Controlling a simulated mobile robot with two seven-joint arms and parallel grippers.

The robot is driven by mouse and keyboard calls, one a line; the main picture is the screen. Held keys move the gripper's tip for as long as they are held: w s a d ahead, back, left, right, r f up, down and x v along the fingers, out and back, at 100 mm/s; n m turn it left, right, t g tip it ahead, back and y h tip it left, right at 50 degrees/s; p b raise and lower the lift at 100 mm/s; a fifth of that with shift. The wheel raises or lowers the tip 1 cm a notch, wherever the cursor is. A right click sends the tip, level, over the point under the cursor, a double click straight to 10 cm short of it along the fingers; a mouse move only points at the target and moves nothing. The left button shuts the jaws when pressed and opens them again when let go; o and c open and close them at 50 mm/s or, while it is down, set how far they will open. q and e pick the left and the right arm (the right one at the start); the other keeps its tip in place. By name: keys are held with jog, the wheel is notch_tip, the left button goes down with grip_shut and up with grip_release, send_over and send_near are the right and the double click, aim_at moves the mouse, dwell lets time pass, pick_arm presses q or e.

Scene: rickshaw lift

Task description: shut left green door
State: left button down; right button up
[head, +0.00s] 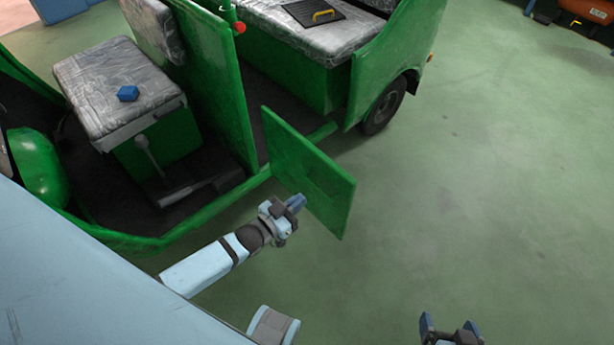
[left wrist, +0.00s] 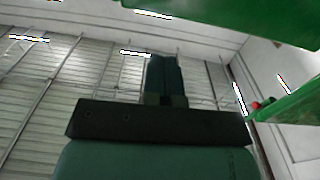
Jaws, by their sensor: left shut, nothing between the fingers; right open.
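The green door (head: 310,170) of the rickshaw stands open in the head view, swung outward from the green body. My left gripper (head: 297,203) is shut and empty, close to the lower part of the door's face; whether it touches the door I cannot tell. In the left wrist view the shut fingers (left wrist: 166,78) point up toward the ceiling, with a green panel (left wrist: 250,12) along the top right. My right gripper (head: 450,328) is open and empty at the bottom edge of the head view, away from the door.
The rickshaw's front seat (head: 110,85) carries a small blue object (head: 128,93). A black board with a yellow handle (head: 322,16) lies on the rear seat. A rear wheel (head: 384,108) stands right of the doorway. The green floor (head: 480,180) at right is clear.

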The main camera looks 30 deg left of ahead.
aim_at(336, 173)
pick_arm(q)
jog(key=x, duration=1.1)
jog(key=shift+b, duration=0.3)
jog(key=shift+w+d, duration=0.2)
jog(key=shift+w, duration=0.2)
jog(key=shift+w, duration=0.15)
